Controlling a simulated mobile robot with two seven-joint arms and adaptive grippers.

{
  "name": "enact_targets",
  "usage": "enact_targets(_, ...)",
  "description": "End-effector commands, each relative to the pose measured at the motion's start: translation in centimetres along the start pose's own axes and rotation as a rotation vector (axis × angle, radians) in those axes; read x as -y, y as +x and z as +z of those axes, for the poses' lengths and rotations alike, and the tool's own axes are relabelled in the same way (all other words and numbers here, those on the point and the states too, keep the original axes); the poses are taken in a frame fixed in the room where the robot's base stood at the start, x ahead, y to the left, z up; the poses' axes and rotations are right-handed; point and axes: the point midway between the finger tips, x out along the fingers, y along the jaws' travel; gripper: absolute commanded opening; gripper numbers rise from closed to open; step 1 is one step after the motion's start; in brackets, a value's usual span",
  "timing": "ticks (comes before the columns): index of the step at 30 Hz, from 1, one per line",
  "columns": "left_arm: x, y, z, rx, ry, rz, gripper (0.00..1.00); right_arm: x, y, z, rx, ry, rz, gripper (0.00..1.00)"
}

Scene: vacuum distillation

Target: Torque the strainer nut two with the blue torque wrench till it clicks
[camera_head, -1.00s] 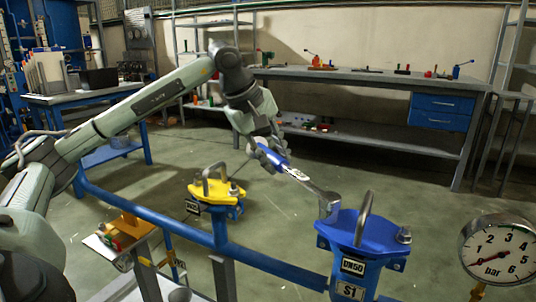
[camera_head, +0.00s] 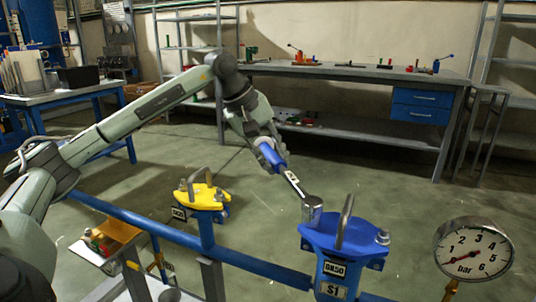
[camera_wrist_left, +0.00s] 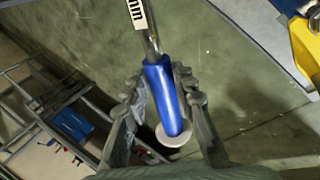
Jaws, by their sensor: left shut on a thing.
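My left gripper (camera_head: 262,148) is shut on the blue handle of the blue torque wrench (camera_head: 272,156). The wrist view shows the blue handle (camera_wrist_left: 162,95) between the two fingers (camera_wrist_left: 158,105). The wrench's steel shaft slopes down right to its socket head (camera_head: 312,208). Another nut (camera_head: 382,237) shows at the cover's right side. My right gripper is not in view.
A steel handle (camera_head: 345,218) arches up from the blue cover, close to the socket. A pressure gauge (camera_head: 474,249) stands at the right. A yellow-covered strainer (camera_head: 203,194) stands left on the blue pipe (camera_head: 150,227). A workbench (camera_head: 350,73) is behind.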

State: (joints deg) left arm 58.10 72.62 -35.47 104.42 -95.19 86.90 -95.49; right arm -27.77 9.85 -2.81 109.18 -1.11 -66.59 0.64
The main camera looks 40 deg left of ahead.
Motion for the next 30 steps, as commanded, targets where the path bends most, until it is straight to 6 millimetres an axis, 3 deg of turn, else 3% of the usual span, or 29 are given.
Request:
enact_targets(9,-0.3,-0.2,0.0,0.001,0.005,0.007,0.00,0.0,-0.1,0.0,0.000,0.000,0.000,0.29)
enact_targets(21,-2.8,0.9,0.2,0.077,0.144,0.018,0.00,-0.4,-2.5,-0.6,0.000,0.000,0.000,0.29)
enact_targets(30,-2.9,1.3,0.2,0.085,0.165,0.020,0.00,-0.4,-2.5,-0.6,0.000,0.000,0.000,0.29)
